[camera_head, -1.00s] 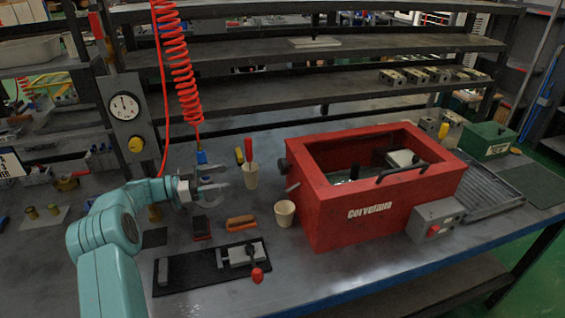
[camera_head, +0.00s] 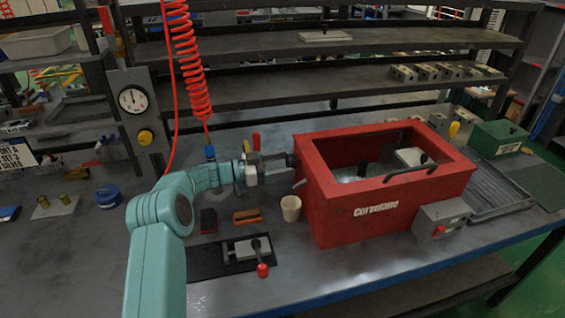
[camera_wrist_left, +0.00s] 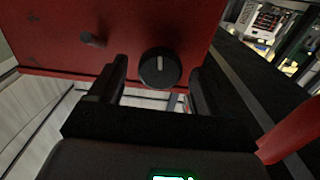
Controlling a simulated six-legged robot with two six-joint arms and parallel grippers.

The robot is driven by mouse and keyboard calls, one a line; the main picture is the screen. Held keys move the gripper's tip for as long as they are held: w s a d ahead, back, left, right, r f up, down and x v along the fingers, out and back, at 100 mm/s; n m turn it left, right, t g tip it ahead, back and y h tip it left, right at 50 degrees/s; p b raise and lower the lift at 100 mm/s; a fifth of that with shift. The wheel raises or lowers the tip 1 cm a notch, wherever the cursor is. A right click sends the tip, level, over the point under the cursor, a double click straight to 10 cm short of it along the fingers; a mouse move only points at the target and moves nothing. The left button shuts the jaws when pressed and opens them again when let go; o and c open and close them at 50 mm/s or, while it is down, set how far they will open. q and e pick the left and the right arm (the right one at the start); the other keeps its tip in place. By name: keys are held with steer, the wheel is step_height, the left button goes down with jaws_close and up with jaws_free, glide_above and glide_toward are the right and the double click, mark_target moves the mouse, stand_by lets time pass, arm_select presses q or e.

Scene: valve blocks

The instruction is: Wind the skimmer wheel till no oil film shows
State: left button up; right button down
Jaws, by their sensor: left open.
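The red tank (camera_head: 360,215) stands on the bench, with a black round knob (camera_wrist_left: 158,68) bearing a pale mark on its left wall. This seems to be the skimmer wheel. My left gripper (camera_head: 280,162) reaches in from the left and points at that wall. In the left wrist view its two dark fingers (camera_wrist_left: 160,76) stand apart on either side of the knob, with gaps showing; contact cannot be told. In the head view the gripper largely hides the knob. The liquid inside the tank is hard to make out, so I cannot tell about an oil film. My right gripper is out of view.
A small peg (camera_wrist_left: 93,39) sticks out of the tank wall beside the knob. A beige cup (camera_head: 291,208) stands close to the tank's left side. A clamp on a black mat (camera_head: 205,262) lies in front. A red coiled hose (camera_head: 186,70) hangs behind my left arm.

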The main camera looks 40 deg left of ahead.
arm_select(q)
steer(key=shift+w+d, duration=0.2)
steer(key=c, duration=1)
